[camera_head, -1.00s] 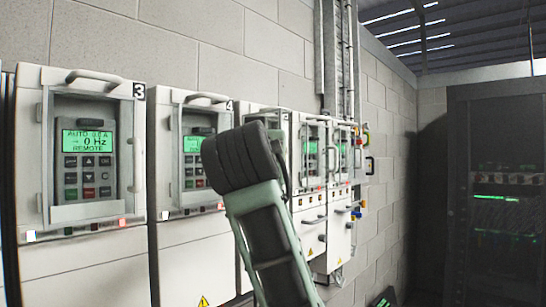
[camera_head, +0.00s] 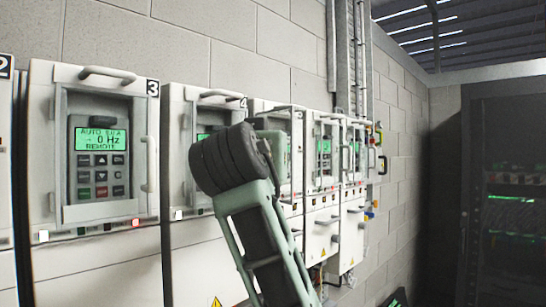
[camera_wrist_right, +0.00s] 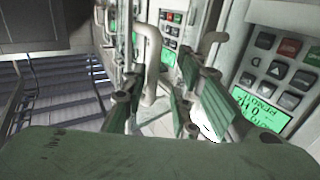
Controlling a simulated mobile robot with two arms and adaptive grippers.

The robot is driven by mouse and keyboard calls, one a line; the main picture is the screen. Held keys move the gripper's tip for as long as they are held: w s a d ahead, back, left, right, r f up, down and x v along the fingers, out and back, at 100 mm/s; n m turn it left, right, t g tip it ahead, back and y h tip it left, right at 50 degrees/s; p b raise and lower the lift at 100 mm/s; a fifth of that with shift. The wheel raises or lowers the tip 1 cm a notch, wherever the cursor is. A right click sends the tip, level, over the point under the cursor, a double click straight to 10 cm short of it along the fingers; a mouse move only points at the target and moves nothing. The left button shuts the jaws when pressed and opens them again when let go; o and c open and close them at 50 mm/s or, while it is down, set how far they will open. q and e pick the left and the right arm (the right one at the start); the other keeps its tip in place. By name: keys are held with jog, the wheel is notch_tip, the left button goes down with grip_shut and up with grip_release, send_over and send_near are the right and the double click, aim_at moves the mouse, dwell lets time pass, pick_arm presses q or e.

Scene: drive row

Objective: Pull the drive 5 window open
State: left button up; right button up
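The drive 5 unit (camera_head: 279,121), a white cabinet just right of the drive marked 4, is largely covered by my arm in the head view. I cannot tell there whether its window is open. My right gripper (camera_wrist_right: 165,108) shows in the right wrist view with its fingers apart, so it is open. A pale upright handle (camera_wrist_right: 151,60) appears between or just beyond the fingers. I cannot tell whether they touch it, or which drive it belongs to. My left gripper is not in view.
Drive 3 (camera_head: 95,245) and drive 4 (camera_head: 190,240) stand left of drive 5, with shut-looking window frames and side handles. Smaller white units (camera_head: 322,225) follow to the right. A dark rack (camera_head: 510,150) stands at the far right.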

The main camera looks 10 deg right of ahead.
jog(key=v, duration=1.2)
jog(key=shift+s, duration=0.2)
jog(key=shift+d, duration=0.1)
